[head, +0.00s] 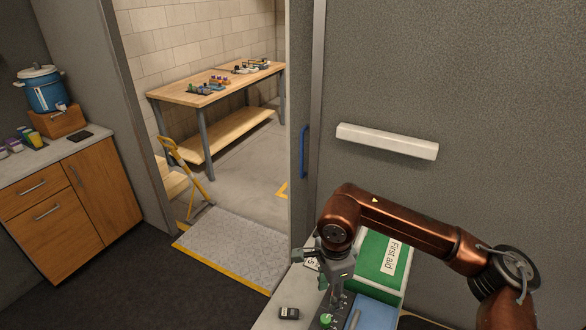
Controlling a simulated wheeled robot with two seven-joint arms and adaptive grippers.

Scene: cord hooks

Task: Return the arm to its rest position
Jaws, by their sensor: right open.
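My right arm is copper and comes in from the lower right, bent at an elbow above a light-topped counter (270,318). My right gripper (337,298) is grey, points down and is open over the counter. It is close to a dark block with a green knob (327,320); I cannot tell whether they touch. No object shows clearly between its fingers. A green First aid box (393,262) stands just behind and to the right of the gripper, partly hidden by my arm. My left gripper is not in view.
A small black labelled device (289,314) and a blue item (372,314) lie on the counter. A white ledge (388,142) juts from the grey wall above my arm. A doorway at left leads to a wooden workbench (190,92). A wooden cabinet (75,215) stands far left.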

